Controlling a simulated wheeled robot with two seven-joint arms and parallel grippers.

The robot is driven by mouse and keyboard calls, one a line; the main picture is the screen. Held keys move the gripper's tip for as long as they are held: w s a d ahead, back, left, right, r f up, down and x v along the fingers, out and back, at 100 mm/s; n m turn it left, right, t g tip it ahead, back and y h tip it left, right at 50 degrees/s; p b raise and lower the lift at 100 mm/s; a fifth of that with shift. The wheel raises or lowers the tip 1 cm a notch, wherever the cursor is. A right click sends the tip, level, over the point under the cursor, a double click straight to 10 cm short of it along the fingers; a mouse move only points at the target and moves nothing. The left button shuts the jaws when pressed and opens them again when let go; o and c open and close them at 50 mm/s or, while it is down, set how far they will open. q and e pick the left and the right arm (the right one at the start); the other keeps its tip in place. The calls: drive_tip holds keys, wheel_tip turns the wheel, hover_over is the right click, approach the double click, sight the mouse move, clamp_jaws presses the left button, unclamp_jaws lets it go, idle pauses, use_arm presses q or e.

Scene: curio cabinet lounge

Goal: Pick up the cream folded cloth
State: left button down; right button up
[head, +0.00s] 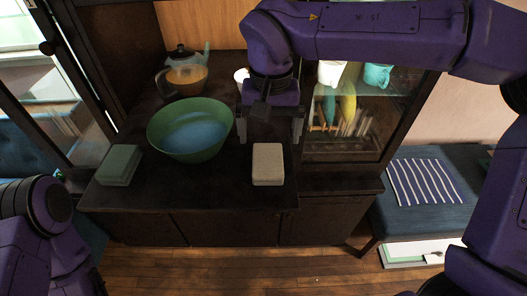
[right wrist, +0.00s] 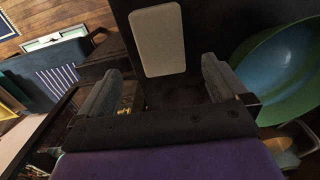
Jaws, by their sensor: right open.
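The cream folded cloth (head: 268,164) lies flat near the front edge of the dark cabinet top in the head view. It also shows in the right wrist view (right wrist: 158,40), beyond the fingers. My right gripper (head: 271,138) is just behind the cloth in the head view, pointing down. In the right wrist view its two fingers (right wrist: 160,84) stand wide apart with nothing between them, and the cloth is clear of them. My left arm shows at the lower left of the head view, but its gripper is not visible.
A green bowl (head: 190,130) with a blue inside stands left of the right gripper. A green folded cloth (head: 119,165) lies at the left end of the cabinet top (head: 200,184). A glass teapot (head: 186,78) is at the back. A glass-fronted cabinet (head: 345,149) stands on the right.

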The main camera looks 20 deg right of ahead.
sight(268, 159)
drive_tip(key=shift+s+a+f, duration=0.1)
drive_tip(key=shift+s+f, duration=0.7)
drive_tip(key=shift+f, duration=0.2)
drive_tip(key=f, duration=0.2)
drive_tip(key=w+f+p, duration=0.1)
drive_tip(key=f, duration=0.2)
drive_tip(key=shift+w+a+f, duration=0.15)
drive_tip(key=shift+w+f, duration=0.05)
drive_tip(key=shift+f, duration=0.15)
drive_tip(key=shift+s+f, duration=0.1)
drive_tip(key=shift+s, duration=0.25)
drive_tip(key=shift+c, duration=0.7)
drive_tip(key=shift+w, duration=0.1)
drive_tip(key=c, duration=0.9)
